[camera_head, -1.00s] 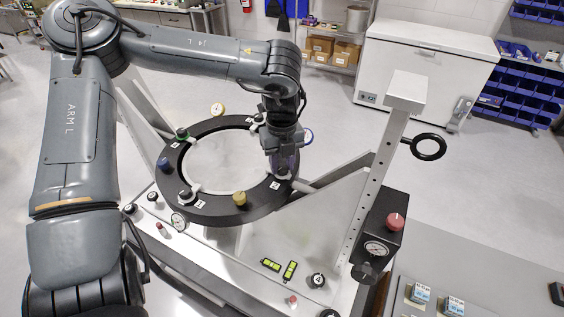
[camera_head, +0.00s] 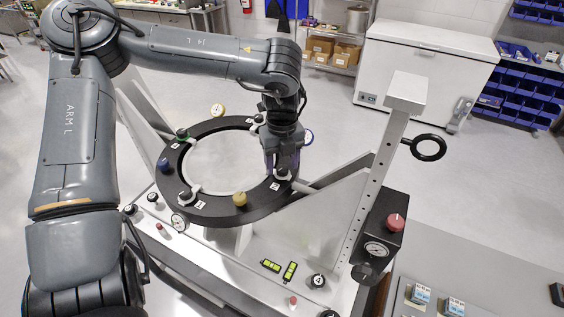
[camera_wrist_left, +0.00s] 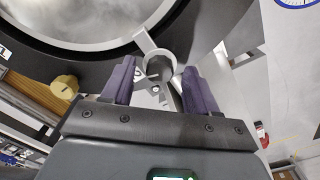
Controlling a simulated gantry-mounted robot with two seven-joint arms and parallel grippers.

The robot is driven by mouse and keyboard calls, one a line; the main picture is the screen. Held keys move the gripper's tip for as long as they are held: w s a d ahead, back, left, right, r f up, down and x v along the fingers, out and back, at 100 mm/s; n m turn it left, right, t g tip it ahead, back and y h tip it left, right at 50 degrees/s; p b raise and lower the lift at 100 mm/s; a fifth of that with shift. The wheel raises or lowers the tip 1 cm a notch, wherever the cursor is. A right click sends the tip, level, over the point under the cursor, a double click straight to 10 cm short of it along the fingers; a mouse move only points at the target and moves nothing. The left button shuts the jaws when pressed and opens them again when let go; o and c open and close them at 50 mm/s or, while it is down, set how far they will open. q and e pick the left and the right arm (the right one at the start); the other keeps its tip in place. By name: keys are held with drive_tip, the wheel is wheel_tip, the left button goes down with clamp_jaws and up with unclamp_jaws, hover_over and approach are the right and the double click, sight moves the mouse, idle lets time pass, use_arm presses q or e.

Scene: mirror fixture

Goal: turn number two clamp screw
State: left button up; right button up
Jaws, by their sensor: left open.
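The round mirror (camera_head: 222,163) lies in a black ring (camera_head: 217,213) with small clamps around its rim. The clamp screw (camera_head: 282,174) at the ring's right front stands by a small white label that looks like a 2. My left gripper (camera_head: 283,168) points down over this screw and partly hides it. In the left wrist view, the gripper's two purple fingers (camera_wrist_left: 158,86) are open, one on each side of the grey round screw head (camera_wrist_left: 160,66). Gaps show beside it. My right gripper is in neither view.
A yellow knob (camera_head: 239,199) and another clamp (camera_head: 185,197) sit on the ring's front. A tall drilled post (camera_head: 371,170) and a black box with a red knob (camera_head: 396,222) stand to the right. Dial gauges (camera_head: 179,222) surround the ring.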

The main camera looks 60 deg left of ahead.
sight(282, 167)
use_arm(q)
wheel_tip(282, 167, up, 10)
drive_tip(key=shift+r, duration=0.2)
idle(0.7)
